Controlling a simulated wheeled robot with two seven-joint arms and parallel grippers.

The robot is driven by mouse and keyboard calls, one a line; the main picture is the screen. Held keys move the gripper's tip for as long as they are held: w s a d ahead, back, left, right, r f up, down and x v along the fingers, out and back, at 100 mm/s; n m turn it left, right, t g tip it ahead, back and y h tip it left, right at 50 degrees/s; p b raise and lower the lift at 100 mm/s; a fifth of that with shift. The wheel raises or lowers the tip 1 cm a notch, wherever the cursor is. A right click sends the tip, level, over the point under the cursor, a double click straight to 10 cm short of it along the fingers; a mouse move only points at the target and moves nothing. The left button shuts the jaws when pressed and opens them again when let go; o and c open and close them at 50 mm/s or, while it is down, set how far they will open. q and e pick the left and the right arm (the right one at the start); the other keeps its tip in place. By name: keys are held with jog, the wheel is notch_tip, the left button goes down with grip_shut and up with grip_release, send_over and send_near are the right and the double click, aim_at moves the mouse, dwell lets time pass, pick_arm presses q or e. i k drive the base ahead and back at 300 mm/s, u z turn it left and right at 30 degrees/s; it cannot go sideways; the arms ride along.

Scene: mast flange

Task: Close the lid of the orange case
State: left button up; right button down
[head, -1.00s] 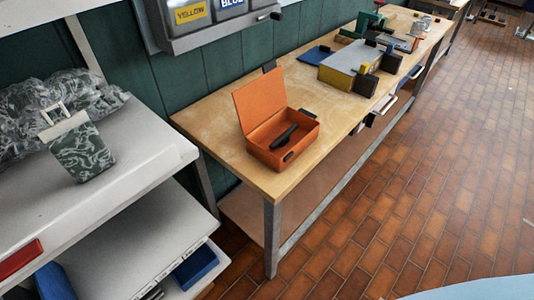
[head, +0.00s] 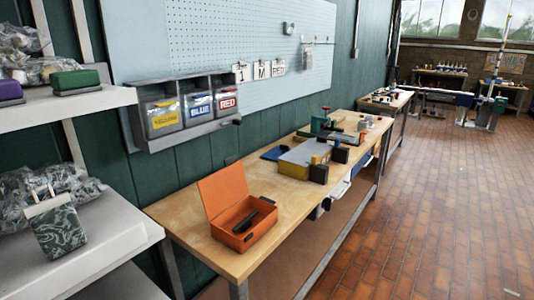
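The orange case (head: 238,236) stands on the near end of the wooden workbench (head: 190,222). Its lid (head: 224,189) is up, tilted a little back from upright on the left side of the case. A dark object (head: 245,222) lies inside the case. Neither of my grippers is in view.
A grey and yellow box (head: 303,157) with dark blocks, a blue flat piece (head: 273,154) and a green tool (head: 322,124) stand farther along the bench. White shelves (head: 95,245) are at the left. Labelled bins (head: 198,107) hang on the wall. The brick floor (head: 430,220) at right is clear.

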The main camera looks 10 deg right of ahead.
aim_at(220, 190)
jog(key=z, duration=0.75)
jog(key=i, duration=0.9)
jog(key=u, duration=1.05)
